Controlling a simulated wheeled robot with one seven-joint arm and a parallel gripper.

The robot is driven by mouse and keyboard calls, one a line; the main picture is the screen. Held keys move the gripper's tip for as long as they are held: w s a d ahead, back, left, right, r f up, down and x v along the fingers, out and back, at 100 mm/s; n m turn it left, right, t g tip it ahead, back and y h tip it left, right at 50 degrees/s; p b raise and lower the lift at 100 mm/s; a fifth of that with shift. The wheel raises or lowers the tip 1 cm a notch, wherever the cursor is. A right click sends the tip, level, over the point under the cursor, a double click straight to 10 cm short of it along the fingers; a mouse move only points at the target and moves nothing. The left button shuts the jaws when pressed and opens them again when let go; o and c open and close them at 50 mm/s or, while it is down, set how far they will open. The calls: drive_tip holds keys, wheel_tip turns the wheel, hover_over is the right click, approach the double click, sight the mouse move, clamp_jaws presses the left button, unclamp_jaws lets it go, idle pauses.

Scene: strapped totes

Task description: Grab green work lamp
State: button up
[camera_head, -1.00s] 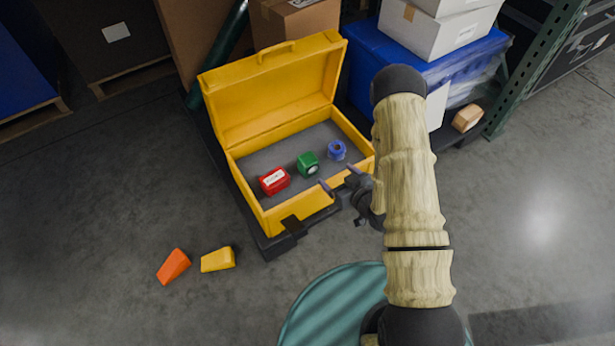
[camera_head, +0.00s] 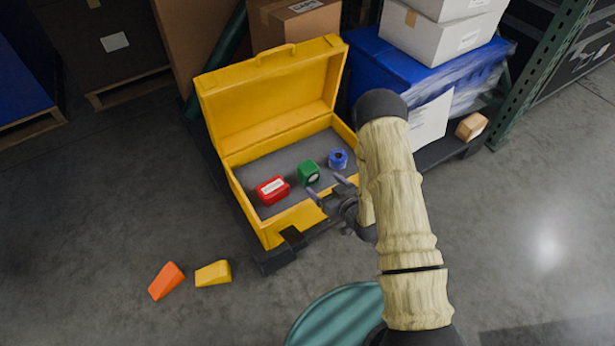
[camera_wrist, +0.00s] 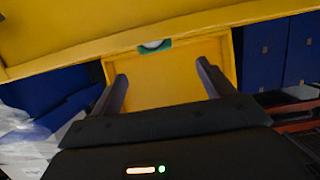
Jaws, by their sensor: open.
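The green work lamp (camera_head: 308,172) sits on the grey floor of the open yellow case (camera_head: 207,117), between a red box and a blue item. My gripper (camera_head: 328,189) is open and empty at the case's front right edge, with its fingertips just in front of the lamp and apart from it. In the wrist view my gripper (camera_wrist: 162,82) has its two fingers spread, pointing at the case. A small green and white part of the lamp (camera_wrist: 156,44) shows there above the yellow front edge; the rest of it is hidden.
A red box (camera_head: 273,190) lies left of the lamp and a blue item (camera_head: 338,159) right of it. The raised lid stands behind. An orange wedge (camera_head: 166,281) and a yellow wedge (camera_head: 213,273) lie on the floor, which is clear around them.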

sight(310, 168)
drive_tip(key=b+x, duration=0.2)
drive_tip(key=x, duration=0.4)
drive_tip(key=shift+s+f, duration=0.1)
drive_tip(key=shift+f, duration=0.05)
drive_tip(key=shift+w+a, duration=0.1)
drive_tip(key=shift+w, duration=0.15)
drive_tip(key=b+x, duration=0.4)
drive_tip(key=shift+w+f, duration=0.1)
drive_tip(key=shift+w, duration=0.2)
drive_tip(key=shift+w+a, duration=0.1)
drive_tip(key=shift+w, duration=0.25)
drive_tip(key=shift+c, duration=0.4)
drive_tip(key=c, duration=1.1)
